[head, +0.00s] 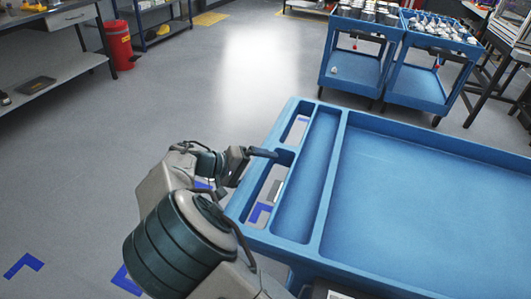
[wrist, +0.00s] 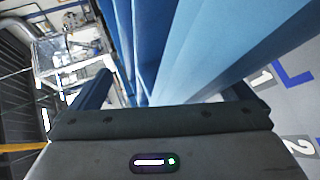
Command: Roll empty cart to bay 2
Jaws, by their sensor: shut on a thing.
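The empty blue cart (head: 430,190) fills the right foreground of the head view, its wide top tray bare. Its near left end has a long narrow trough and open slots beside the end rail. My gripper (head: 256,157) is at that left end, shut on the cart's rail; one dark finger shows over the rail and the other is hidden. In the wrist view, the cart's blue side (wrist: 190,50) rises between the two dark fingers. Floor numbers 1 and 2 (wrist: 303,146) with a blue corner mark (wrist: 292,76) show at the right of the wrist view.
Two blue carts (head: 352,72) loaded with metal parts stand side by side at the back right. A red bin (head: 118,45) and workbench (head: 55,72) are at the upper left. Blue floor marks (head: 24,265) lie lower left. The grey floor left of the cart is clear.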

